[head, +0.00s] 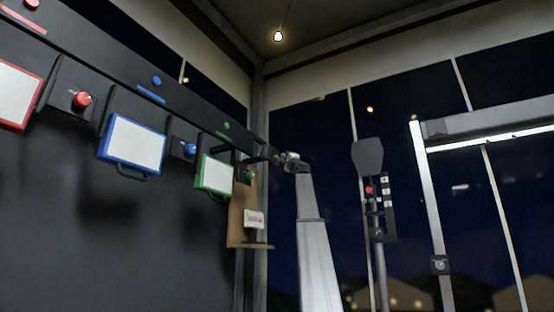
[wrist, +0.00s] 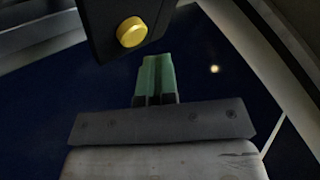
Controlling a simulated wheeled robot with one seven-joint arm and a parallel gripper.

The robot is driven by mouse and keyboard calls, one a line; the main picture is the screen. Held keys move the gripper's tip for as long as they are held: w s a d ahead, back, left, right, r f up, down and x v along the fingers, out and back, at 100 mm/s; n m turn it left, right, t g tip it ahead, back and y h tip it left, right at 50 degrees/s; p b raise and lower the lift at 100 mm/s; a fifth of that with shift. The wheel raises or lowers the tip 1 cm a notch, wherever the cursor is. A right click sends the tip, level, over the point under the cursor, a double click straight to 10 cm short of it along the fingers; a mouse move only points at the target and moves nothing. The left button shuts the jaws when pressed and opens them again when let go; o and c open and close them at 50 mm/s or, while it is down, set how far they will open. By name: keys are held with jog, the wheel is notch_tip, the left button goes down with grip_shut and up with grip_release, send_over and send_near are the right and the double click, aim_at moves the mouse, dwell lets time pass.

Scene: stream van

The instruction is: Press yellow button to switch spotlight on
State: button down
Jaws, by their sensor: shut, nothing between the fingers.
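The yellow button (wrist: 131,32) shows in the wrist view as a round knob on the face of a dark box (wrist: 112,16) at the upper left. My gripper (wrist: 155,60) has its two green fingers together, with nothing between them. In the picture the fingertips are just below and to the right of the button, with a visible gap. I cannot tell the distance in depth. In the head view my arm reaches up to the panel's far end, and I cannot make out the yellow button there. I cannot tell which lamp is the spotlight.
In the head view, red (head: 81,99), blue (head: 190,149) and green (head: 248,175) buttons stand along the dark wall beside framed white panels. A small ceiling lamp (head: 278,36) glows. A stand with a dark head (head: 368,157) and a lit bar (head: 490,139) are to the right.

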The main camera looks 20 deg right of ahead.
jog(key=s+d, duration=0.1)
jog(key=s, duration=0.1)
jog(key=s+d, duration=0.1)
jog(key=d, duration=0.1)
jog(key=shift+s, duration=0.4)
